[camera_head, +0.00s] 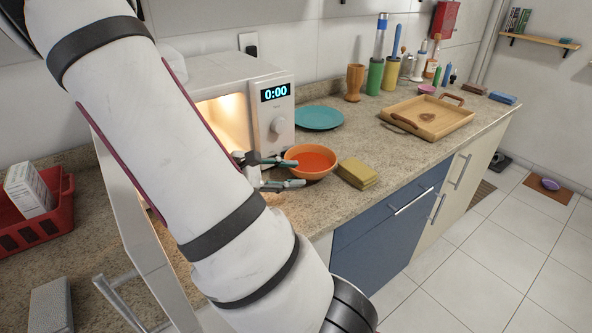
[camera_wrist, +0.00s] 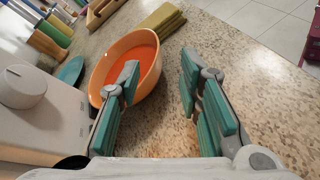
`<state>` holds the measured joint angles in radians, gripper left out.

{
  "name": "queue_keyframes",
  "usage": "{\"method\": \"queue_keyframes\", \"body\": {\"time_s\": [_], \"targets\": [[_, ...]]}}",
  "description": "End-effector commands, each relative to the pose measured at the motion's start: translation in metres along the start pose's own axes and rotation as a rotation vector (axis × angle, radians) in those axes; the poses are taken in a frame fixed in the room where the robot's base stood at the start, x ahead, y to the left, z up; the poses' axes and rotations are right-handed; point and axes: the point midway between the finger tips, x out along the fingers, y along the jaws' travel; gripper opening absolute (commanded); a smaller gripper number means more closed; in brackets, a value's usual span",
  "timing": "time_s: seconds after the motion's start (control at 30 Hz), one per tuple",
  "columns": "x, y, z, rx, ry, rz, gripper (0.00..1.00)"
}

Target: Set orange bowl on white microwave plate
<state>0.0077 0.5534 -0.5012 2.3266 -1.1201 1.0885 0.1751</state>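The orange bowl (camera_head: 311,161) stands on the counter in front of the microwave's right side. It also shows in the wrist view (camera_wrist: 150,78); its inside is a deeper orange-red. My gripper (camera_head: 282,172) is at the bowl's near left side in the head view. In the wrist view my gripper (camera_wrist: 160,75) is open: one teal finger overlaps the bowl's inside, the other is outside, with the near rim between them and a gap showing. The white microwave (camera_head: 240,75) has its door open and a lit interior. Its plate is hidden behind my arm.
A wooden tray (camera_head: 430,117) and several bottles stand farther right. A red basket (camera_head: 38,222) is at left. The open microwave door (camera_head: 137,235) stands beside my arm.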

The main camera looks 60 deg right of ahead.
Motion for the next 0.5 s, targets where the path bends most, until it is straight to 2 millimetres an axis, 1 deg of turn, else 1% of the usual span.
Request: {"method": "queue_keyframes", "body": {"time_s": [0.03,0.37,0.5], "targets": [[0.004,0.001,-0.002,-0.007,-0.010,0.008,0.33],[0.035,0.001,-0.001,-0.011,-0.015,0.010,0.33],[0.055,0.001,-0.001,-0.011,-0.016,0.009,0.33]]}}
